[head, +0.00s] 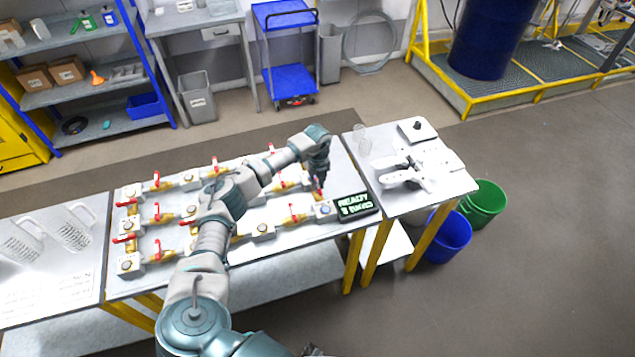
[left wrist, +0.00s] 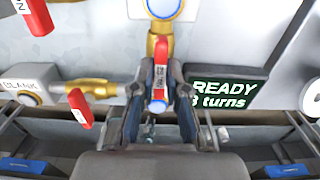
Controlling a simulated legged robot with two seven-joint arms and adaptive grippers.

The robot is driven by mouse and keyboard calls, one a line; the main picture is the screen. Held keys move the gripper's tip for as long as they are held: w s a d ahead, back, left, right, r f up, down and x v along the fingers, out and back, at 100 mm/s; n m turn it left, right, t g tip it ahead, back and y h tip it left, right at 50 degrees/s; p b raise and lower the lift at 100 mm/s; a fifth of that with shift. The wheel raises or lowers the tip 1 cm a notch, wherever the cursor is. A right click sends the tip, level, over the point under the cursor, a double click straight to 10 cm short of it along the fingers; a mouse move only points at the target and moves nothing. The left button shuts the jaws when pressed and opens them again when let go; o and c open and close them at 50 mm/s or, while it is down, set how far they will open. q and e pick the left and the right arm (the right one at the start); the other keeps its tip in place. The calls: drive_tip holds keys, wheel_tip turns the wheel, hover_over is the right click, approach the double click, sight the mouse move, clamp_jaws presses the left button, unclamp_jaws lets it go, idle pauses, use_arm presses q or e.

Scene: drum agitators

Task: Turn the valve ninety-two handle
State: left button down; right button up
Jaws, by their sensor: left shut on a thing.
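In the left wrist view a red valve handle (left wrist: 159,85) with a small white label stands on a brass fitting (left wrist: 160,42). The label is too small to read, so I cannot tell the valve's number. My left gripper (left wrist: 160,105) has one finger on each side of this handle and is shut on it. In the head view my left gripper (head: 319,185) is at the right end of the valve bench, beside a blue-ringed round port (head: 324,209). Its fingers largely hide the handle there. My right gripper is not clearly seen.
A dark display (left wrist: 230,92) reading READY and a turn count sits right of the handle. Several more red-handled valves line the bench. A side table (head: 455,185) stands to the right.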

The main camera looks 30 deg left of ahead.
sight(318, 184)
use_arm(q)
drive_tip(key=shift+f, duration=0.1)
drive_tip(key=c, duration=1.2)
unclamp_jaws()
wheel_tip(318, 184, up, 12)
drive_tip(key=shift+w+f, duration=0.1)
